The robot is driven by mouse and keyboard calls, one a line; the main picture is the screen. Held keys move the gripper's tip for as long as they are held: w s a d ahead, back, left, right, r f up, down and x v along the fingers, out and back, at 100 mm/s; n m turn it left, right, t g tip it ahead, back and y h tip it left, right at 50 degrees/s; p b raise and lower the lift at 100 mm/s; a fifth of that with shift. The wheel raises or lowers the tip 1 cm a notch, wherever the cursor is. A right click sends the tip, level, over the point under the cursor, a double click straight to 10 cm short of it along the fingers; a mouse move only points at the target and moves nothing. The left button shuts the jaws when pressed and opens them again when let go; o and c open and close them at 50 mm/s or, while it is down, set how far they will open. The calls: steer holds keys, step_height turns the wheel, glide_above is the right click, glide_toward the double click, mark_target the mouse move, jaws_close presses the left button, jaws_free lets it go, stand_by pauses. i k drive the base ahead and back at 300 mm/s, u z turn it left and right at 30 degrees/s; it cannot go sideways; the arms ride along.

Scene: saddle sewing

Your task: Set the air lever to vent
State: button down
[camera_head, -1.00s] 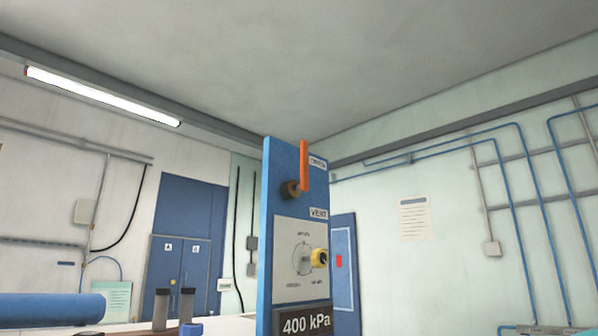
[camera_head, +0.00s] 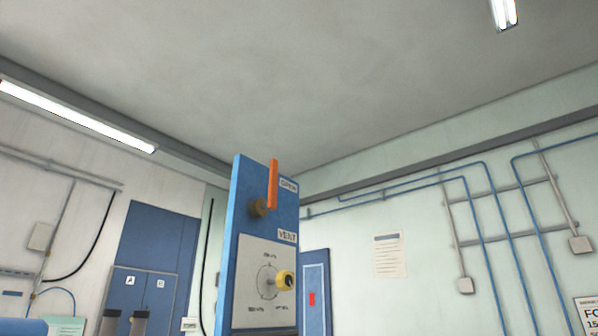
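The air lever (camera_head: 273,185) is an orange bar on a brass pivot (camera_head: 259,208) near the top of a blue panel (camera_head: 241,190). It points up, beside the label OPEN (camera_head: 289,186). The label VENT (camera_head: 287,236) sits lower on the panel, below the lever. A yellow knob (camera_head: 285,281) sits on a white dial plate (camera_head: 262,285) under the labels. My gripper is not in view.
Blue double doors (camera_head: 150,270) and two dark-topped cylinders (camera_head: 138,322) are at the left. Blue pipes (camera_head: 480,215) run along the right wall. A ceiling lamp (camera_head: 80,118) is at upper left. Open air surrounds the panel's upper part.

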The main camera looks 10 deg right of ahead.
mark_target(271, 204)
steer(key=z, duration=2.3)
steer(key=k, duration=1.3)
steer(key=u, duration=2.3)
steer(key=i, duration=0.55)
